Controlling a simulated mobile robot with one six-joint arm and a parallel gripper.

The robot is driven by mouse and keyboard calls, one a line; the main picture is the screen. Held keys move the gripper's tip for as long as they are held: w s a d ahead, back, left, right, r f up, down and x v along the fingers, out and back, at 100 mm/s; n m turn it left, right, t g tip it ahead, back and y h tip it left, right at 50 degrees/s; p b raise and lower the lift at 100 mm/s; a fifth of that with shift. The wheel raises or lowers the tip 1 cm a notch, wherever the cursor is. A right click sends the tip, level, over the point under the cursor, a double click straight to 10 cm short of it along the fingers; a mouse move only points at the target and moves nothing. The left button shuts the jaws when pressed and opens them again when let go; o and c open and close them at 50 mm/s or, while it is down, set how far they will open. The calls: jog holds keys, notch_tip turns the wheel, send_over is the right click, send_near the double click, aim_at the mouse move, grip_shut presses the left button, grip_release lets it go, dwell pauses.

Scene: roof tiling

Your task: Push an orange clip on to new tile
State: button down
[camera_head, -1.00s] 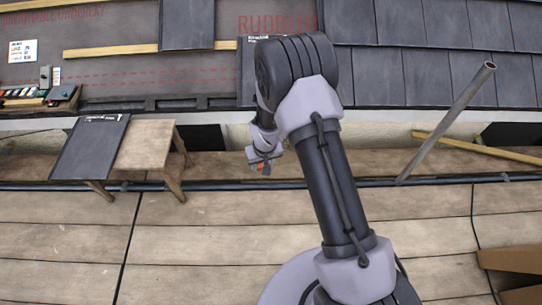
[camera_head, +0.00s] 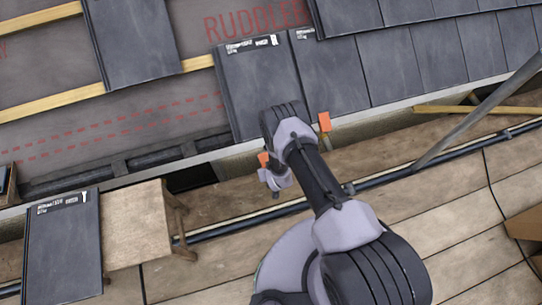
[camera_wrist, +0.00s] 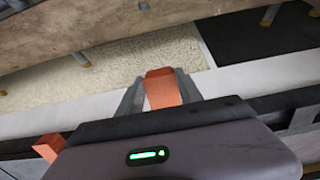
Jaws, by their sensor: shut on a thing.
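My gripper (camera_head: 273,178) is low at the eave, just below the lower edge of the end roof tile. It is shut on an orange clip (camera_head: 263,159), which stands up from the jaws. In the wrist view the orange clip (camera_wrist: 162,90) sits between the two grey fingers. The dark grey end tile (camera_head: 258,85) of the lower row has a white label at its top; my arm covers part of its lower right. A second orange clip (camera_head: 324,121) is on the eave edge farther right, also in the wrist view (camera_wrist: 47,146). Contact between held clip and tile cannot be told.
A wooden stand (camera_head: 137,222) with a loose dark tile (camera_head: 63,250) is at the lower left. A grey pole (camera_head: 480,112) leans at the right. Bare battens and underlay lie left of the end tile. The plank floor (camera_head: 205,262) is mostly clear.

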aim_at(264, 155)
jog(key=shift+w+a+f, duration=0.1)
jog(key=shift+w+f, duration=0.15)
jog(key=shift+f, duration=0.05)
jog(key=shift+w+a+r, duration=0.1)
jog(key=shift+w+r, duration=0.05)
jog(key=shift+w, duration=0.1)
jog(key=shift+w+a+r, duration=0.2)
jog(key=shift+w+r, duration=0.6)
jog(key=shift+w, duration=0.2)
jog(key=shift+w+a+r, duration=0.2)
jog(key=shift+w+r, duration=0.2)
jog(key=shift+w, duration=0.25)
jog(key=shift+w+a+r+b, duration=0.1)
jog(key=shift+w+r+b, duration=0.1)
jog(key=shift+w+b, duration=0.2)
jog(key=shift+w+r, duration=0.15)
jog(key=shift+w, duration=0.05)
jog(key=shift+w+a+r+b, duration=0.3)
jog(key=shift+w+r, duration=0.15)
jog(key=shift+w, duration=0.25)
jog(key=shift+w+a+r+b, duration=0.15)
jog(key=shift+w+r+b, duration=0.25)
jog(key=shift+w, duration=0.3)
dwell(1.5)
jog(key=c, duration=0.7)
grip_release()
